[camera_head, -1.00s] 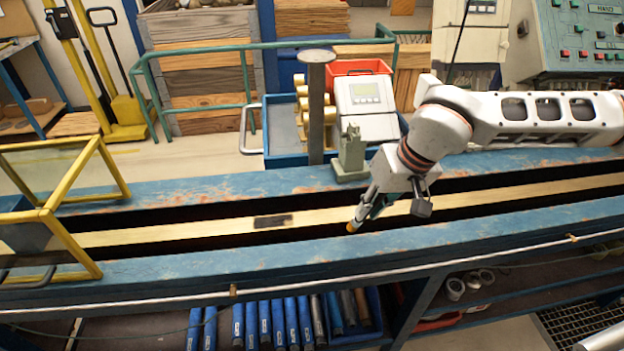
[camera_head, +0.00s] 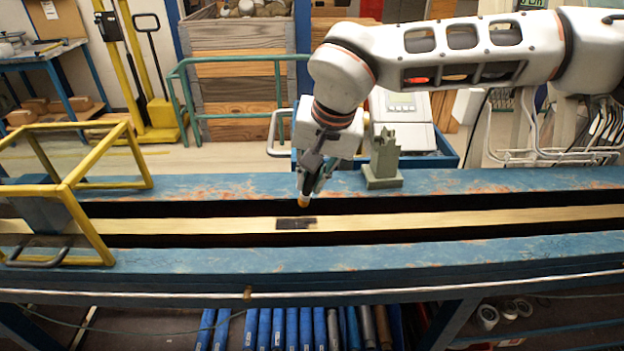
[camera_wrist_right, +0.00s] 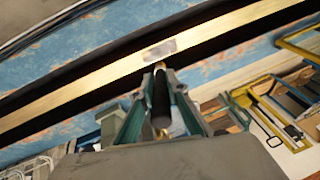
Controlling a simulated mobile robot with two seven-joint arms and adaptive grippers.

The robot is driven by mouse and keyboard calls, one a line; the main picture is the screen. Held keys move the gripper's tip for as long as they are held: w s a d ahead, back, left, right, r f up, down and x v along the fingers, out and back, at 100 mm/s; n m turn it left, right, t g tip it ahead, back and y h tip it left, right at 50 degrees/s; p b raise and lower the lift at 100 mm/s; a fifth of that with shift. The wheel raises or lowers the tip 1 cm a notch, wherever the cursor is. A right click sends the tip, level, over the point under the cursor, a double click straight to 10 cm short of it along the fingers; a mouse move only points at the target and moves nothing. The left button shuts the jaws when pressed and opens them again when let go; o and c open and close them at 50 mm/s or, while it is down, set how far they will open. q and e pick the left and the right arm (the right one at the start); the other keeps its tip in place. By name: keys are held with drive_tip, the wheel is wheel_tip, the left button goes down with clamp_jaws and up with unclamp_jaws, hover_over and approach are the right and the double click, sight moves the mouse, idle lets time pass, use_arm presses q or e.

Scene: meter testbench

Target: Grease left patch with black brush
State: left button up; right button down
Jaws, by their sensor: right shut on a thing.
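The dark patch (camera_head: 296,223) lies on the pale wooden strip (camera_head: 420,222) that runs along the blue bench. It also shows in the right wrist view (camera_wrist_right: 160,50), greyish on the strip. My right gripper (camera_head: 307,186) is shut on the black brush (camera_wrist_right: 161,100), a dark rod whose tip points toward the strip. My left gripper is not in view.
A yellow frame (camera_head: 66,187) stands on the bench at the left. A grey-green fixture (camera_head: 384,160) stands on the far rail, right of my right gripper. Dark gaps run along both sides of the strip. The strip is clear to the right of the patch.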

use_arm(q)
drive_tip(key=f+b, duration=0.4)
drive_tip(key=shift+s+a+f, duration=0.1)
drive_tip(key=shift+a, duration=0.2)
use_arm(e)
wheel_tip(320, 180, down, 6)
drive_tip(key=shift+r, duration=0.25)
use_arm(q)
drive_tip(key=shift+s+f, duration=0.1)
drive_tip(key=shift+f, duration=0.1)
use_arm(e)
drive_tip(key=shift+f, duration=0.1)
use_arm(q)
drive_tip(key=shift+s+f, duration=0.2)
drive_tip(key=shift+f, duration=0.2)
use_arm(e)
drive_tip(key=shift+f, duration=0.75)
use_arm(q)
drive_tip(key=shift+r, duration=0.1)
use_arm(e)
drive_tip(key=shift+d, duration=0.15)
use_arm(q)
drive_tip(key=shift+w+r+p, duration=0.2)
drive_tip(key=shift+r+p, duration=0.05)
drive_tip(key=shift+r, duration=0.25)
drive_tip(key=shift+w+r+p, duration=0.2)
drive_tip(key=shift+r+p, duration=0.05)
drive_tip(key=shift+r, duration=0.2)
